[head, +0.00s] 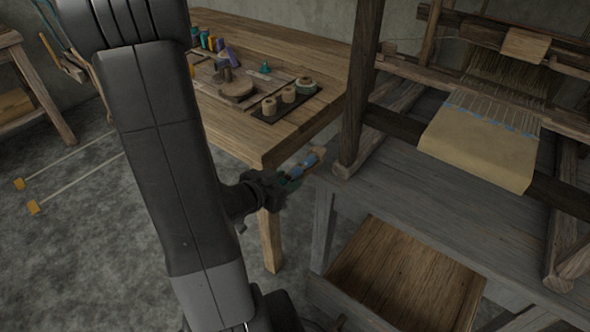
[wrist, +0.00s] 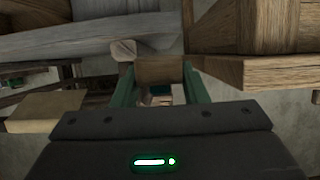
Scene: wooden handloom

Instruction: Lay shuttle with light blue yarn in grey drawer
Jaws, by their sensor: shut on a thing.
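My gripper (head: 290,178) has green fingers. It is shut on a wooden shuttle with light blue yarn (head: 309,162) and holds it in the air between the workbench and the loom's table. In the wrist view the shuttle's wooden body (wrist: 158,70) sits between the fingertips of my gripper (wrist: 160,82); the yarn is mostly hidden there. The grey drawer (head: 345,306) is pulled out under the loom's table at the lower right in the head view. Its brown wooden inside looks empty. The shuttle is above and to the left of the drawer, apart from it.
The wooden workbench (head: 235,132) at the upper middle carries spools on a dark tray (head: 262,117) and other small items. The loom (head: 357,95) stands on a grey table (head: 420,190) with tan cloth (head: 480,150). Grey floor (head: 75,240) is open at left.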

